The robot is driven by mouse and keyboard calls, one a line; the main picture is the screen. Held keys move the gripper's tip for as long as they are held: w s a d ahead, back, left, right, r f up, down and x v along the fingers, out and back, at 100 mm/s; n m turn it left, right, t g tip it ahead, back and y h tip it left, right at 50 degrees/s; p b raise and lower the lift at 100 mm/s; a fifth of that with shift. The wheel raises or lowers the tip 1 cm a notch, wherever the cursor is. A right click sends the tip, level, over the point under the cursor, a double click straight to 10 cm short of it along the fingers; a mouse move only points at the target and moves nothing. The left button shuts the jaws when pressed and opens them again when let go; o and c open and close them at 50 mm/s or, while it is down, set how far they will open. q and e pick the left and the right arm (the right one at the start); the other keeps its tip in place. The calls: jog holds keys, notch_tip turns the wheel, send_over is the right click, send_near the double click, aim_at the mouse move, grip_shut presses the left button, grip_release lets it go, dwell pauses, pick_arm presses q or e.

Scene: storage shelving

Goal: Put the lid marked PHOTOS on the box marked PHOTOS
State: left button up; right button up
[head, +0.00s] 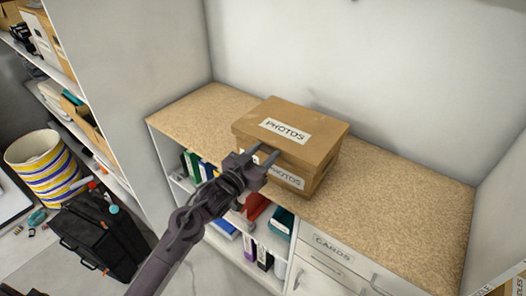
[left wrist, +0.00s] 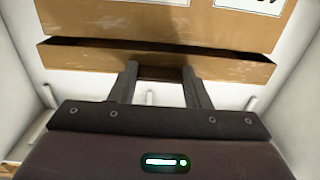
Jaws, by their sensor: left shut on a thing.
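The cardboard lid marked PHOTOS (head: 318,131) lies over the matching box marked PHOTOS (head: 306,184), roughly lined up with it. My left gripper (head: 265,154) is shut on the lid's front rim, left of its middle. In the left wrist view the two fingers (left wrist: 160,70) reach a cardboard strip (left wrist: 225,68), and a dark gap runs between it and a larger cardboard panel (left wrist: 110,18) with cropped white labels. I cannot tell whether the lid rests fully on the box. The gripper hides part of the box front. My right gripper is not in view.
The box stands on a speckled tan counter (head: 400,205), clear on both sides. Shelves with binders (head: 265,240) and a drawer labelled CARDS (head: 333,248) are below. A white shelf side (head: 130,70) rises at left. A striped basket (head: 43,165) and black bag (head: 105,235) stand at left.

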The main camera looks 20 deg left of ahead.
pick_arm(q)
notch_tip(320, 180, down, 3)
jog(key=shift+f+b, duration=0.1)
jog(key=shift+b, duration=0.7)
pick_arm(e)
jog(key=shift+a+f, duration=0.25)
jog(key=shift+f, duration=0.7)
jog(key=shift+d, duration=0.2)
pick_arm(q)
jog(key=o, duration=1.1)
jog(key=shift+s, duration=0.1)
